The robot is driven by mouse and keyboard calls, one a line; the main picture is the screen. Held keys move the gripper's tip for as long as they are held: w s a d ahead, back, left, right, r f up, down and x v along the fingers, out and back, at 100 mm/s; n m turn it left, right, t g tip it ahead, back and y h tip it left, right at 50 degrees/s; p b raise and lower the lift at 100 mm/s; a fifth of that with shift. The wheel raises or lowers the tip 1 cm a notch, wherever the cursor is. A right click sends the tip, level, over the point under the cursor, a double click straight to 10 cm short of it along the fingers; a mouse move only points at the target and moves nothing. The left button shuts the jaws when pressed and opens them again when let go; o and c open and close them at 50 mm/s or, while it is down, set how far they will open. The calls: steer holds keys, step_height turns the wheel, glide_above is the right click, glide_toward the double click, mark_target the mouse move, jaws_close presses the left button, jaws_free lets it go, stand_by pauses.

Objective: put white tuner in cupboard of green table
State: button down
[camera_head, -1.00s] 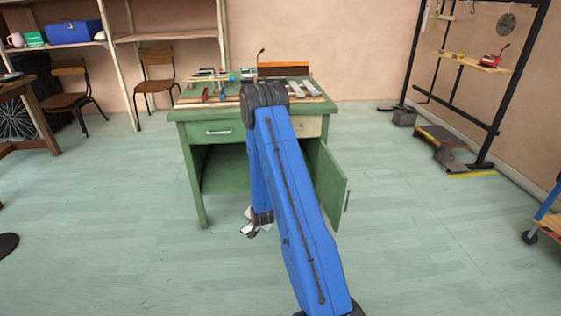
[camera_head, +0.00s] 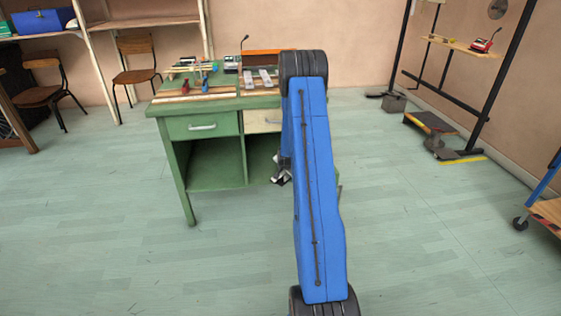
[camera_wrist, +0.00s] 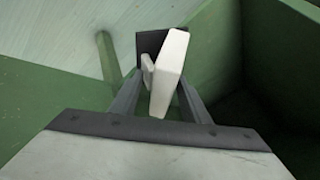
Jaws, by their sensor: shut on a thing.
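In the wrist view, my gripper (camera_wrist: 155,98) is shut on the white tuner (camera_wrist: 170,72), a small pale block with a clip-like piece on its left side. Green panels of the table surround it there. In the head view, the green table (camera_head: 214,168) stands ahead with an open lower compartment at left and a cupboard space (camera_head: 262,150) at right. My gripper (camera_head: 280,180) is in front of that right space, partly behind my blue arm. The cupboard door is mostly hidden by the arm; the tuner cannot be made out in the head view.
The table top holds tools, a red-and-blue item and an orange board (camera_head: 268,58). A wooden chair (camera_head: 136,72) stands behind at left. The floor in front is clear.

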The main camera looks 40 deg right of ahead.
steer(key=w+d, duration=0.8)
steer(key=w, duration=0.2)
steer(key=shift+w+d, duration=0.1)
steer(key=shift+w, duration=0.25)
steer(key=shift+f, duration=0.35)
steer(key=shift+f, duration=1.4)
steer(key=c, duration=0.9)
jaws_free()
steer(key=shift+c, duration=0.2)
steer(key=v, duration=1.2)
